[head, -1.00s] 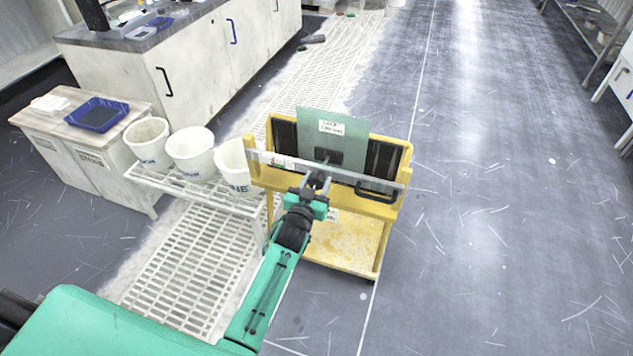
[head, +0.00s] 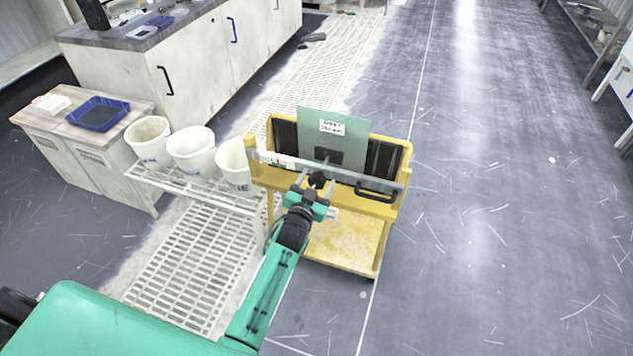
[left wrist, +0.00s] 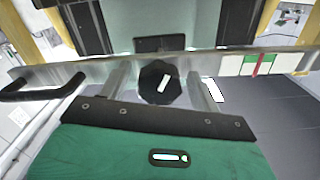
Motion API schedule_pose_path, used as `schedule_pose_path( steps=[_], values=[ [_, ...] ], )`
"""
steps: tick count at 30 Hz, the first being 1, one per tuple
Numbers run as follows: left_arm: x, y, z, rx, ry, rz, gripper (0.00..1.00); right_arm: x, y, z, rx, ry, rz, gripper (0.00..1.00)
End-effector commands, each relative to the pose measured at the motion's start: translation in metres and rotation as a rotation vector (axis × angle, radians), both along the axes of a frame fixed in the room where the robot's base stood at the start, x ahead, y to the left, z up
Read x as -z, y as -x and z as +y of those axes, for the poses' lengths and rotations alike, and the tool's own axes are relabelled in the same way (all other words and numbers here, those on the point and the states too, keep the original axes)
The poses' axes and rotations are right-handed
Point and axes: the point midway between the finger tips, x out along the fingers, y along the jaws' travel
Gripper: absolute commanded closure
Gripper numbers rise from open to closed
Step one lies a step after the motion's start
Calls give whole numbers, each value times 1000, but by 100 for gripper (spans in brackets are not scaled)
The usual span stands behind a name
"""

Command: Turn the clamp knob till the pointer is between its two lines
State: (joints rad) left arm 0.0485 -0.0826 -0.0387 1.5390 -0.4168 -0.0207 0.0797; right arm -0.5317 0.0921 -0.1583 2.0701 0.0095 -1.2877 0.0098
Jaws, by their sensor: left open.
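The black clamp knob (head: 318,180) sits on the front of a metal bar (head: 350,177) across the yellow cart. In the left wrist view the knob (left wrist: 160,83) has a white mark pointing up and slightly right. My open left gripper (head: 317,176) has one finger on each side of the knob; in the wrist view the fingers (left wrist: 160,84) stand apart from it, with gaps. A white and green scale (left wrist: 262,64) with a red stripe lies on the bar; the red stripe is within or beside the green. I cannot make out two separate lines. My right gripper is not in view.
A black handle (head: 376,192) is on the bar, right of the knob. A greenish panel (head: 346,125) stands behind it in the yellow cart (head: 335,245). White buckets (head: 190,150) stand on a rack at the left. The floor to the right is clear.

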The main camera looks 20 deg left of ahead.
Motion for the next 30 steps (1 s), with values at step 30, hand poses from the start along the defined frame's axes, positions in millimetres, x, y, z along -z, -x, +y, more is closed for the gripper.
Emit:
schedule_pose_path(
  steps=[30],
  values=[
    [1, 136, 5, 0, -1, 1, 36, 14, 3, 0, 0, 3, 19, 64]
  ],
)
